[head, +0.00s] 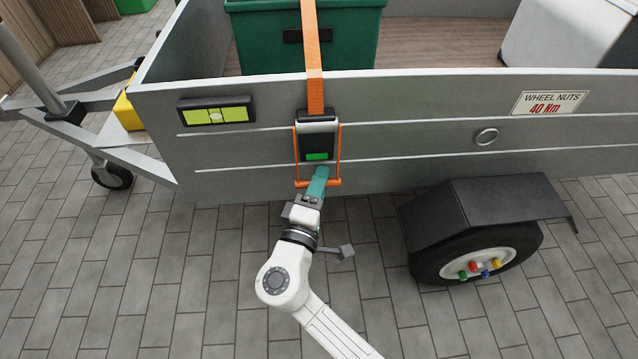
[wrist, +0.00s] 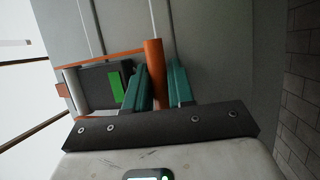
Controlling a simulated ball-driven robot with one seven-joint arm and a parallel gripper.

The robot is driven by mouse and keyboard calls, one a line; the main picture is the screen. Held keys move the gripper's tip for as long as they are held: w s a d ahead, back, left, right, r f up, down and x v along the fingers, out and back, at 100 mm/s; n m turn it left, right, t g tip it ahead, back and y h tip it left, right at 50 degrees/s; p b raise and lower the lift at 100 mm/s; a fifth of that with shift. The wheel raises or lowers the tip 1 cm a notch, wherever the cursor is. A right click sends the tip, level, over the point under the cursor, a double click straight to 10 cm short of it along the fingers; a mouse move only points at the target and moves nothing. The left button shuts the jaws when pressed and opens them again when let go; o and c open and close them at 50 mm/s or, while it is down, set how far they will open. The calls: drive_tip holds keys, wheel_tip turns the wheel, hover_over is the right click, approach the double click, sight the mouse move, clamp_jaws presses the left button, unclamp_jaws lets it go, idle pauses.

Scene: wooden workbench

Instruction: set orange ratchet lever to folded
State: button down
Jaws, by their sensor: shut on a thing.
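The orange ratchet lever (head: 334,182) is a U-shaped frame on the side of the grey trailer. Its two thin arms run down beside the dark ratchet body (head: 310,143), which has a green patch, and its crossbar is at the bottom. My gripper (head: 317,184), with teal fingers, reaches up from below and is shut on the crossbar. In the wrist view the orange crossbar (wrist: 154,58) stands between the two teal fingers, with the ratchet body and its green patch just to the left. The fingers hide part of the bar.
An orange strap (head: 313,60) runs from the ratchet up over a green crate (head: 255,45). A yellow-green level (head: 216,114) is left of the ratchet. The black fender (head: 480,205) and wheel stand out at right. Paving below is clear.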

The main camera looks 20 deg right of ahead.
drive_tip(key=shift+w, duration=0.1)
idle(0.3)
drive_tip(key=c, duration=1.1)
unclamp_jaws()
drive_tip(key=shift+o, duration=0.2)
drive_tip(key=p+v, duration=0.2)
drive_tip(key=v, duration=0.8)
drive_tip(key=shift+s+a+p, duration=0.25)
drive_tip(key=shift+s+p, duration=0.05)
drive_tip(key=shift+f, duration=0.1)
